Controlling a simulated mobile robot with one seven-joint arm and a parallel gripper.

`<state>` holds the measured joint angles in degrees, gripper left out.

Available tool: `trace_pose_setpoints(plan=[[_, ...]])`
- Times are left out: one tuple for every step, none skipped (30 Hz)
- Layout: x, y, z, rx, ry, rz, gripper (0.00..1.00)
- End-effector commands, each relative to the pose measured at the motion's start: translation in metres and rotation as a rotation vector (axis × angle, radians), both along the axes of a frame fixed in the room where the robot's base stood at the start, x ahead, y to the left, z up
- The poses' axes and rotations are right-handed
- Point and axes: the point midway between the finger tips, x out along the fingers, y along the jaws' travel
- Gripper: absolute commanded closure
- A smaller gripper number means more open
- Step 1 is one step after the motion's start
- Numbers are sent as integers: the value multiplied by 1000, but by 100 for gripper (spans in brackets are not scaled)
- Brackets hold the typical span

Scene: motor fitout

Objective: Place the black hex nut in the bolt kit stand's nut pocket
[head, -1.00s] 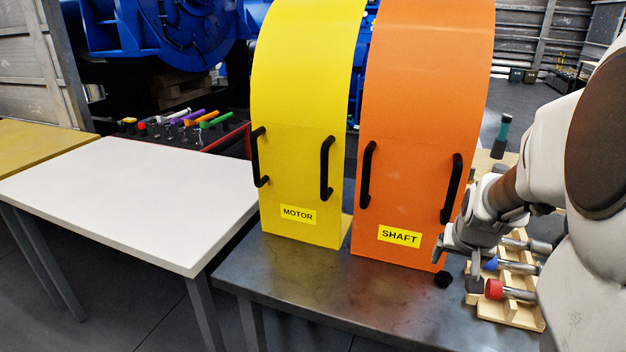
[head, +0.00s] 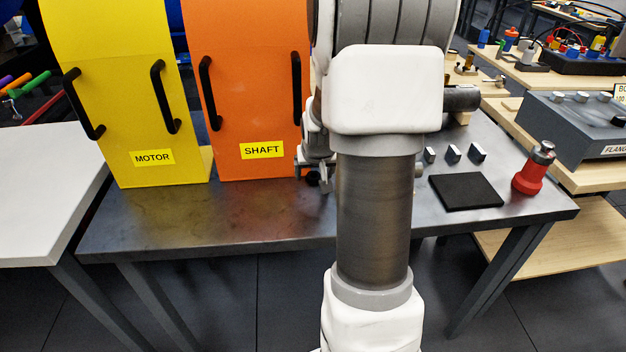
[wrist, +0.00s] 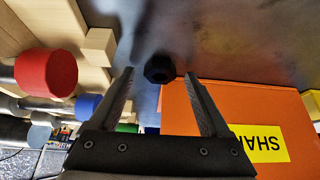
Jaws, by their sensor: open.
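The black hex nut (wrist: 160,69) lies on the dark metal tabletop, close to the base of the orange SHAFT guard. In the head view the nut (head: 312,179) shows just below my gripper (head: 318,168), which is partly hidden by my arm. In the wrist view my gripper (wrist: 159,74) is open, with one fingertip on each side of the nut and a gap on both sides. I cannot make out a nut pocket. A wooden rack (wrist: 75,18) with red- and blue-ended pieces is at the left of the wrist view; I cannot tell whether it is the bolt kit stand.
The orange guard (head: 250,90) and yellow guard (head: 110,90) stand left of my gripper. The front-left metal tabletop (head: 190,222) is clear.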

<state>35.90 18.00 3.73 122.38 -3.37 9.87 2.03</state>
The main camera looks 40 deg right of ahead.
Motion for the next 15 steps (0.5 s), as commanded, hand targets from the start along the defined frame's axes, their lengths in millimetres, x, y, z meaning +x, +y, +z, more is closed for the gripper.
trace_pose_setpoints(plan=[[1, 0, -2, 0, 0, 0, 19], [1, -1, -3, 0, 0, 0, 19], [1, -1, -3, 0, 0, 0, 19], [2, -1, -3, 0, 0, 0, 19], [1, -1, -2, -1, -1, 0, 19], [1, -1, -2, -1, -1, 0, 19], [1, -1, -2, -1, -1, 0, 19], [1, -1, -2, -1, -1, 0, 19], [1, -1, -2, -1, -1, 0, 27], [1, -1, -2, -1, -1, 0, 32], [1, -1, -2, -1, -1, 0, 38], [1, -1, -2, -1, -1, 0, 45], [1, -1, -2, -1, -1, 0, 50], [1, -1, -2, -1, -1, 0, 55], [1, -1, -2, -1, -1, 0, 63]])
